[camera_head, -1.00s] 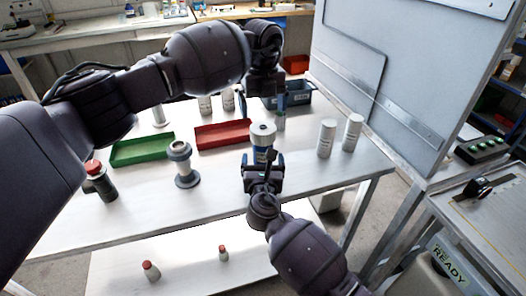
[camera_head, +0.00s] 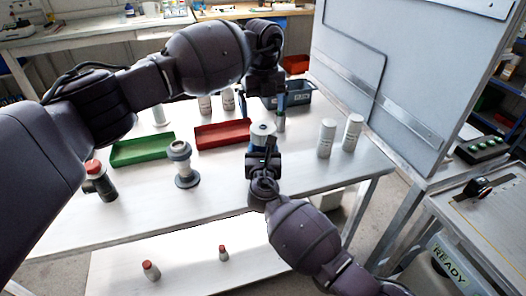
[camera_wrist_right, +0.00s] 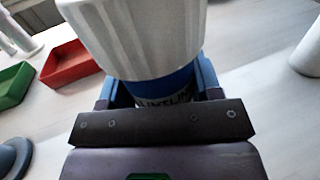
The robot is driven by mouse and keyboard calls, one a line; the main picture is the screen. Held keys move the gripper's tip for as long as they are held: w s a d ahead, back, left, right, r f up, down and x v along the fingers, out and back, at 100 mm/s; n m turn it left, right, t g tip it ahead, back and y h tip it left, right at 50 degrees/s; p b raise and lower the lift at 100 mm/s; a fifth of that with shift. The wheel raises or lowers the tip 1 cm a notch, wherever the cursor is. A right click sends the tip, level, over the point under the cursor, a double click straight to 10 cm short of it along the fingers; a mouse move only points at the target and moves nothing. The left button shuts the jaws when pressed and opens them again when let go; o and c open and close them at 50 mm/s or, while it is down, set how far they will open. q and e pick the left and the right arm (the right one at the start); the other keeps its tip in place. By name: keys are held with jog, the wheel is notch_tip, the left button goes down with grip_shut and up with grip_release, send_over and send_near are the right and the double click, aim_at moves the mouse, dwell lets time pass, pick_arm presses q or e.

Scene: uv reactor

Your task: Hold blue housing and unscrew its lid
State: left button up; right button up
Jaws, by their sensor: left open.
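The blue housing (camera_head: 259,145) stands upright on the table with its white lid (camera_head: 263,129) on top. In the right wrist view the ribbed white lid (camera_wrist_right: 140,35) fills the top, above the blue body (camera_wrist_right: 165,88) with dark lettering. My right gripper (camera_head: 262,157) is at the housing from the front, low, with one finger on each side of the blue body below the lid. Whether the fingers press on it I cannot tell. My left gripper (camera_head: 263,105) points down above and behind the lid, open and empty, its fingers apart.
A green tray (camera_head: 143,161) and a red tray (camera_head: 224,145) lie to the left. A grey spool-shaped part (camera_head: 185,182) and a red-capped dark part (camera_head: 104,192) stand in front of them. Two white cylinders (camera_head: 326,139) stand right. A blue-grey bin (camera_head: 297,105) is behind.

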aim_at(263, 127)
grip_shut()
pick_arm(q)
jog(key=m, duration=1)
jog(key=shift+m, duration=0.3)
jog(key=m, duration=0.8)
jog(key=shift+m, duration=0.3)
jog(key=m, duration=2.5)
jog(key=shift+m, duration=0.3)
jog(key=shift+f, duration=4)
jog(key=shift+c, duration=0.4)
